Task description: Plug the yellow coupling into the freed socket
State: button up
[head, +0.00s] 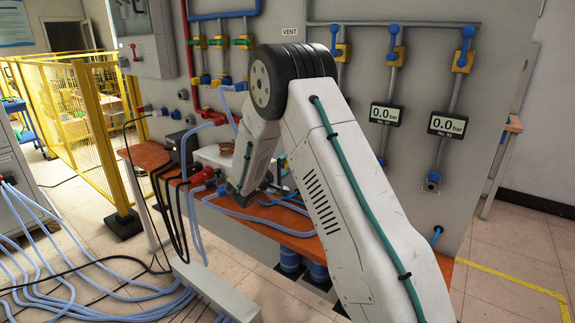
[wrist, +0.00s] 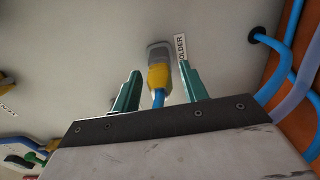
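In the wrist view the yellow coupling (wrist: 159,78) sits against a grey fitting (wrist: 158,52) on the pale panel. A blue hose (wrist: 158,98) runs from the coupling down behind my gripper's dark body. My gripper (wrist: 158,88) is open, with one green finger to each side of the coupling. Clear gaps show between the fingers and the coupling, and neither finger seems to touch it. A label reading "OLDER", partly cut off, is beside the fitting, near the right finger. In the head view my arm hides my gripper and the coupling. I cannot tell which socket is the freed one.
Blue hoses (wrist: 274,70) curve along the panel's right side in the wrist view. In the head view an orange bench (head: 290,238) runs along the grey panel, with hoses and red fittings on its left part. Two gauges (head: 385,114) reading 0.0 bar hang at right.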

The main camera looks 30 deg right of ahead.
grip_shut()
jog(key=shift+a, duration=0.1)
jog(key=shift+v, duration=2.95)
